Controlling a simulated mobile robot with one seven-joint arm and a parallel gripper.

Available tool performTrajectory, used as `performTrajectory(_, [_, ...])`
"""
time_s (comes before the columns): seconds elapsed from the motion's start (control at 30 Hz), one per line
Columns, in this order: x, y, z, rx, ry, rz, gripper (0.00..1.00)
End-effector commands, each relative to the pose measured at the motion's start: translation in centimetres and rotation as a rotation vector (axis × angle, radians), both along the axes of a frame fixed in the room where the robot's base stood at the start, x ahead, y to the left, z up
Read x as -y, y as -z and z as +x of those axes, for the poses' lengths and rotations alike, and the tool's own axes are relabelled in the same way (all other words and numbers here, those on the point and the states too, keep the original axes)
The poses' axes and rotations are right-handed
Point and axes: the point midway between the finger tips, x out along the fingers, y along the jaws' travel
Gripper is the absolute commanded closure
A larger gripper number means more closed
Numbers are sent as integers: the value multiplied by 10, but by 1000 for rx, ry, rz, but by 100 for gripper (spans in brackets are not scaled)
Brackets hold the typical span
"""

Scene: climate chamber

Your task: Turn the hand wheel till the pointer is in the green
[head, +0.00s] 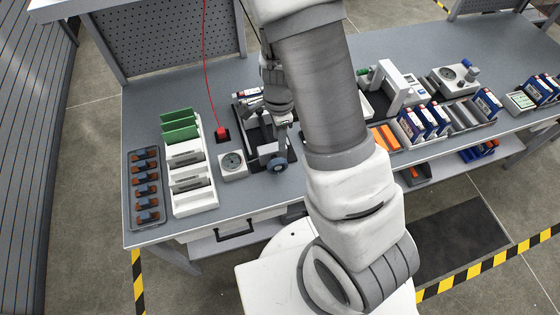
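A white box with a round dial gauge (232,161) stands near the front edge of the bench, left of my arm. Its needle and any green band are too small to read. Just right of it is a dark round wheel with a bluish rim (277,164); it looks like the hand wheel. My gripper (281,138) points down just above this wheel, in front of a dark fixture. I cannot tell whether it touches the wheel, or whether its fingers are open or shut. A second dial unit (449,78) with a blue knob (467,62) stands at the right.
A red plug or button (221,131) with a red cable is behind the gauge. A white rack with green boards (181,131) and a dark tray of small parts (144,193) stand left. Several blue-and-white boxes (424,120) fill the right. Bare bench lies front of the gauge.

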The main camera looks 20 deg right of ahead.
Motion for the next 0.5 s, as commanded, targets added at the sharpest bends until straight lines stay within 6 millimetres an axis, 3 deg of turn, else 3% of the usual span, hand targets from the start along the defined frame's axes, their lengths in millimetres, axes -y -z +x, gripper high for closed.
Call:
performTrajectory(0.1, [1,30,-1,-5,3,0,60])
performTrajectory(0.5, [0,106,-1,-3,0,1,60])
